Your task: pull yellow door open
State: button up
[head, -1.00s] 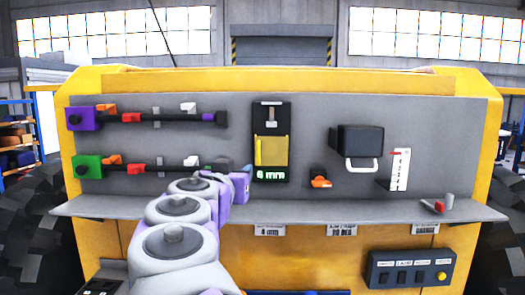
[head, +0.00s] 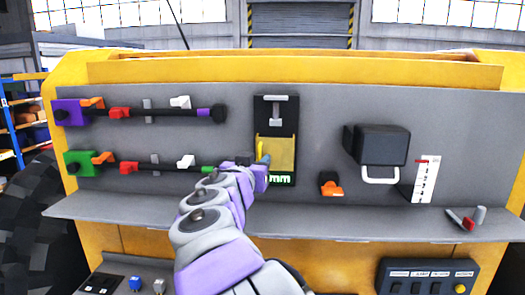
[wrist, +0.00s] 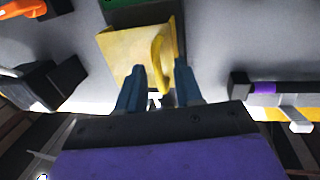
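The yellow door (head: 276,150) sits in a black upright housing (head: 276,105) on the grey panel and looks closed in the head view. In the wrist view the yellow door (wrist: 122,52) shows with its curved yellow handle (wrist: 159,62) standing out from its face. My gripper (wrist: 160,76) has two blue fingers, spread apart. The handle's end lies between them, with gaps showing on both sides. In the head view my gripper (head: 262,165) is at the door's lower left and partly covers the green display (head: 283,180) below it.
Two rods with purple (head: 70,112) and green (head: 80,163) end blocks are left of the door. A black box with a white handle (head: 380,178) and an orange-levered part (head: 331,188) are to the right. A grey shelf (head: 330,227) runs below.

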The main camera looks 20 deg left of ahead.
jog(key=shift+w, duration=0.2)
jog(key=shift+a, duration=0.1)
jog(key=c, duration=0.3)
grip_shut()
dwell(1.1)
